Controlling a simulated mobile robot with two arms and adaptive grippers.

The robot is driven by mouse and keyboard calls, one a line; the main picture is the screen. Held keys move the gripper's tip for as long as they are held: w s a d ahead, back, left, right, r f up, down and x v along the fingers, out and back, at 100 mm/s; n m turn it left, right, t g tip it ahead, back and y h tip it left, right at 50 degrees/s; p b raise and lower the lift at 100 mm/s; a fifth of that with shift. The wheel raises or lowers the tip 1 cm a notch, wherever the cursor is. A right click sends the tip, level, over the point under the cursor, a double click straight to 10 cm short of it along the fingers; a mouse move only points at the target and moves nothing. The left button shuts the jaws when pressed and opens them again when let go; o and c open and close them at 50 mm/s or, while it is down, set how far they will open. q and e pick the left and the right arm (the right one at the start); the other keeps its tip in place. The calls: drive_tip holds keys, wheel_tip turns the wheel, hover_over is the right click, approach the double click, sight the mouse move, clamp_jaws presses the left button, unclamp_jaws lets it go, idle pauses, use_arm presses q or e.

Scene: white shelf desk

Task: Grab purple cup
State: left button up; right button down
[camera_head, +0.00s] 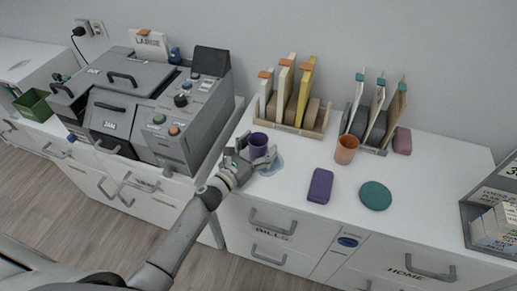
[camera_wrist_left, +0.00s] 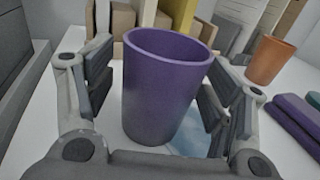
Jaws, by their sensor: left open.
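The purple cup (camera_head: 258,145) stands upright on the white desk top, near its front left part. In the left wrist view the purple cup (camera_wrist_left: 163,95) fills the middle, standing between the two fingers. My left gripper (camera_head: 252,162) is open around the cup, with one finger on each side. In the left wrist view the left gripper (camera_wrist_left: 160,100) shows gaps between its fingers and the cup's wall. My right gripper is not in view.
An orange cup (camera_head: 346,150), a purple block (camera_head: 320,186) and a teal disc (camera_head: 375,196) lie to the right. File holders (camera_head: 290,122) stand behind. A grey machine (camera_head: 185,120) stands left. A light-blue patch (camera_head: 272,167) lies beside the cup.

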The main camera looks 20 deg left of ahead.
use_arm(q)
drive_tip(key=c, duration=1.1)
drive_tip(key=shift+c, duration=0.6)
drive_tip(key=shift+r, duration=0.15)
